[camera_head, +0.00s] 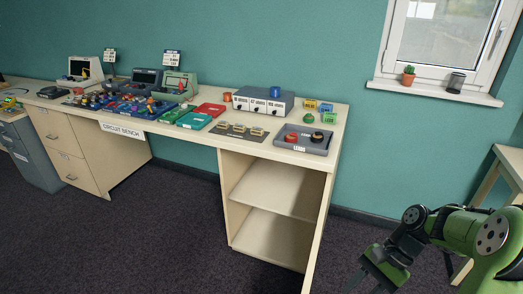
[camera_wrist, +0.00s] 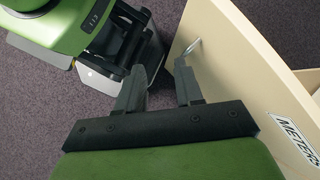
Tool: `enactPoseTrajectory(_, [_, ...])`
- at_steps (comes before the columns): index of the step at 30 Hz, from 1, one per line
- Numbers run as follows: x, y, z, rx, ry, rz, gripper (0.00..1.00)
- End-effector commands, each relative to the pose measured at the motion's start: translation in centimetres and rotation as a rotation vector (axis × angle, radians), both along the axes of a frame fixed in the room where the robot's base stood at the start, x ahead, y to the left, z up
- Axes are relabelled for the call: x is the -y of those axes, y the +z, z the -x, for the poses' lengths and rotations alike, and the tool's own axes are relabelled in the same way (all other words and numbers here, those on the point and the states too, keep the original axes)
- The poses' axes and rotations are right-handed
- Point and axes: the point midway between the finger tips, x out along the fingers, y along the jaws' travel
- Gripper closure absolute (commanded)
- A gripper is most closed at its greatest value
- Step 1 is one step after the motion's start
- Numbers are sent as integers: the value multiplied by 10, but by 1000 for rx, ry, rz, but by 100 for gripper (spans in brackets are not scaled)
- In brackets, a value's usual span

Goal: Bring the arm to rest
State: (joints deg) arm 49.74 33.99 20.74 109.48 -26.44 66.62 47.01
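My green arm is folded at the lower right of the head view, with my dark gripper (camera_head: 368,282) low over the carpet, well to the right of the bench and partly cut off by the frame's bottom edge. In the wrist view, the two grey fingers of my gripper (camera_wrist: 159,66) stand apart. Carpet shows past the fingertips.
The cream circuit bench (camera_head: 327,125) carries electronics and open shelves. In the wrist view, a cream panel (camera_wrist: 240,45) labelled METERS is close on the right. My own green body is at upper left. A wooden stand (camera_head: 488,185) is behind my arm. Dark carpet (camera_head: 180,235) is clear before the bench.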

Motion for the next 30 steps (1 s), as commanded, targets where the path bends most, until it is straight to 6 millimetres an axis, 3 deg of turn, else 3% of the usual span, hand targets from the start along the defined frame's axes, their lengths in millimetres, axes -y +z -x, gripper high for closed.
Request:
enactPoseTrajectory(8, [-42,66,23,264,304,300,64])
enactPoseTrajectory(15, [-68,113,60,547,542,496,64])
enactPoseTrajectory(21, [-77,136,94,777,698,599,64])
enactPoseTrajectory(27, [-78,146,122,980,812,658,64])
enactPoseTrajectory(30, [-77,175,121,972,813,658,64])
